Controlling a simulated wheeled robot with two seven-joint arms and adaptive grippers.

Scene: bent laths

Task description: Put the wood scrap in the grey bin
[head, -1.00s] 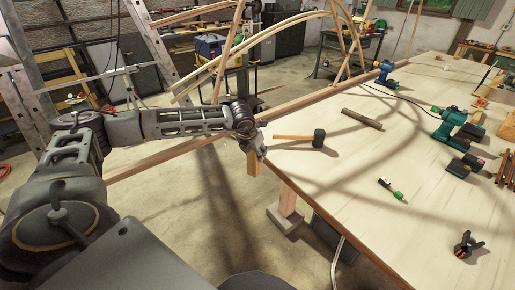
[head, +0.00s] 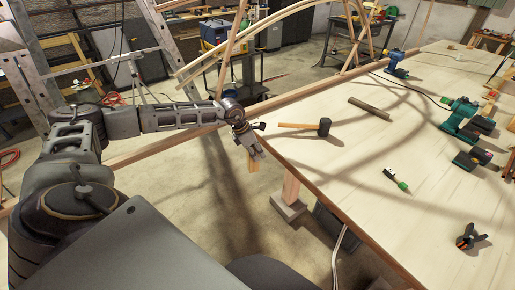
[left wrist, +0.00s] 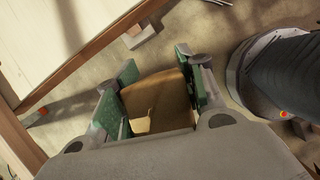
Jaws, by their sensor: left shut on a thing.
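My left gripper (head: 257,153) is at the near left edge of the workbench (head: 350,170), beside the mallet's handle end. In the left wrist view, its green-padded fingers (left wrist: 160,95) are shut on a tan wood scrap (left wrist: 160,105), which lies between the two pads. The scrap's lower end is hidden behind the gripper body. I cannot identify the grey bin for sure in either view. My right gripper is not in view.
A mallet (head: 324,127), a dark stick (head: 370,108), a blue tool (head: 396,62), green power tools (head: 460,120) and a black clamp (head: 470,238) are on the bench. A stepladder (head: 170,60) stands behind. Open floor (head: 190,210) lies left of the bench.

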